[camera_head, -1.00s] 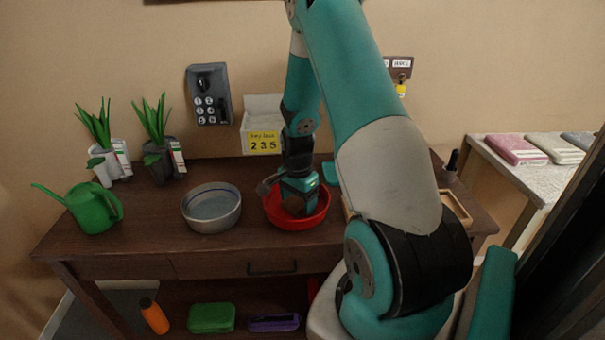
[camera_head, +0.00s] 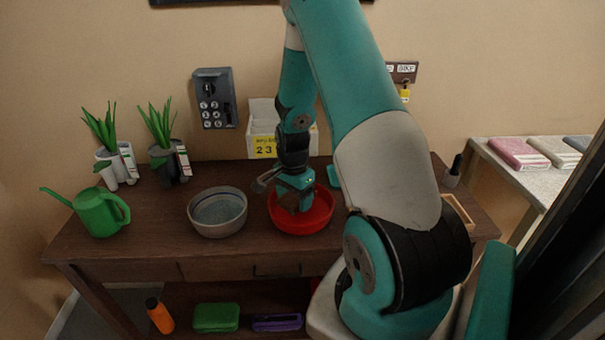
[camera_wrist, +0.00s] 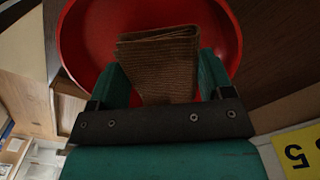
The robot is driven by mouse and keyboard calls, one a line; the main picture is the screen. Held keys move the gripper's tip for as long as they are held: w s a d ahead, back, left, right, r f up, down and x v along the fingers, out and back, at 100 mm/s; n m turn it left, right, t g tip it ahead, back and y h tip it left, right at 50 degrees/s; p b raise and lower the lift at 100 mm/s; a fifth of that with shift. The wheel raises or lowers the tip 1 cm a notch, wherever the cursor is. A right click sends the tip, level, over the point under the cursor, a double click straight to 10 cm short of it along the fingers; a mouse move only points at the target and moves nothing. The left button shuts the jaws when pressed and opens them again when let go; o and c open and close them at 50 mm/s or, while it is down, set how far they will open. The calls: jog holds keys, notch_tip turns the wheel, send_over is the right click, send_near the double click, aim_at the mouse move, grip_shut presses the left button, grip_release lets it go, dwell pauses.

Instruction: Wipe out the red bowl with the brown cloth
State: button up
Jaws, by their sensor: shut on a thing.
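The red bowl (camera_head: 318,217) sits on the dark wooden table, right of a grey bowl. My gripper (camera_head: 291,203) reaches down into it. In the wrist view my gripper (camera_wrist: 158,85) is shut on the folded brown cloth (camera_wrist: 158,55), which stands out between the two teal fingers. The cloth lies against or just above the inside of the red bowl (camera_wrist: 85,35); I cannot tell if it touches. In the head view the cloth (camera_head: 287,201) is mostly hidden by my gripper.
The grey bowl (camera_head: 217,228) stands close on the left. A green watering can (camera_head: 98,213) and two potted plants (camera_head: 166,160) are farther left. A white box with a yellow label (camera_head: 265,146) stands behind. A wooden tray (camera_head: 459,211) is at the right.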

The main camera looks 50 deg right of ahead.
jog(key=shift+r+p, duration=1.9)
jog(key=shift+r, duration=0.7)
